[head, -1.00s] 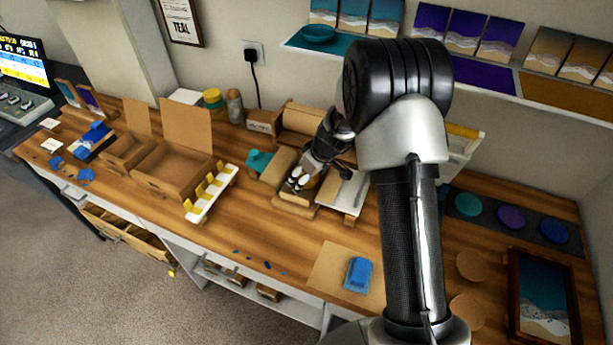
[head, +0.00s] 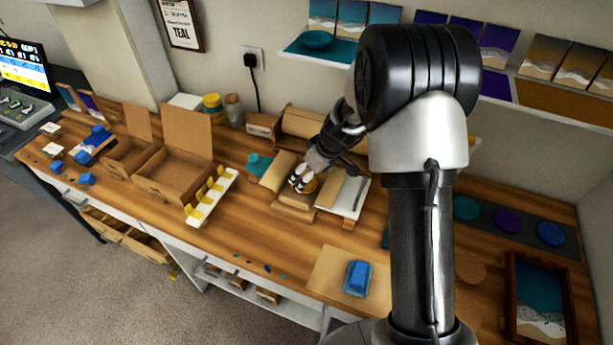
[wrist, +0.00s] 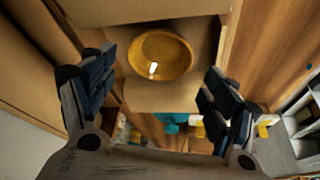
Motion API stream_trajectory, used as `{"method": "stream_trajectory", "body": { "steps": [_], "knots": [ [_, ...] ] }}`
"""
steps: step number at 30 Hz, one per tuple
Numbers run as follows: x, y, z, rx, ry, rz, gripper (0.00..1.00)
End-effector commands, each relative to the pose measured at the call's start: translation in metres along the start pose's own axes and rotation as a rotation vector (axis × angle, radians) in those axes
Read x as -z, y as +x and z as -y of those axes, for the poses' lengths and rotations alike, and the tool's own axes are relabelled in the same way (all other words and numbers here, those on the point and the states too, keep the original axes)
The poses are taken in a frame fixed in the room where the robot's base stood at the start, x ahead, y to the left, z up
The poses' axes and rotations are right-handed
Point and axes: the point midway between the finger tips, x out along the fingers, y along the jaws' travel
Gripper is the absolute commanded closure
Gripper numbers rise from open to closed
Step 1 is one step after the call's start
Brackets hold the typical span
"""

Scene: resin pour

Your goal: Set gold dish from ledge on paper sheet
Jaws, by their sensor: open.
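The gold dish (wrist: 160,55) sits upright and empty on brown paper (wrist: 165,98) in the wrist view. In the head view the dish (head: 311,187) is partly hidden behind my fingers, and the brown paper sheet (head: 293,201) shows below it. My gripper (wrist: 157,92) is open, with a finger to either side of the dish and a gap on both sides. In the head view my gripper (head: 300,180) is low over the paper, just by the dish. No contact with the dish shows.
A paper roll (head: 303,122) stands behind, and a white tray (head: 349,196) is close on the right. A white rack with yellow pieces (head: 211,194) and open cardboard boxes (head: 178,178) lie left.

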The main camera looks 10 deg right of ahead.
Motion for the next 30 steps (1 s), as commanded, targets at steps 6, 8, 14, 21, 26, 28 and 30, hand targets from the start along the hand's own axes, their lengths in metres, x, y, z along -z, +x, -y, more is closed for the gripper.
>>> {"method": "stream_trajectory", "body": {
  "steps": [6,8,14,21,26,28,30],
  "knots": [
    [0.001,-0.048,0.0,0.0,0.001,-0.001,0.2],
    [0.001,-0.056,0.0,-0.001,0.0,-0.001,0.2],
    [0.002,-0.076,0.003,0.001,0.004,-0.003,0.2],
    [0.004,-0.167,0.051,-0.011,0.079,-0.014,0.2],
    [-0.023,-0.24,0.101,-0.038,0.175,-0.006,0.2],
    [-0.041,-0.266,0.121,-0.057,0.22,-0.003,0.2],
    [-0.062,-0.289,0.14,-0.081,0.271,-0.001,0.2]
  ]
}}
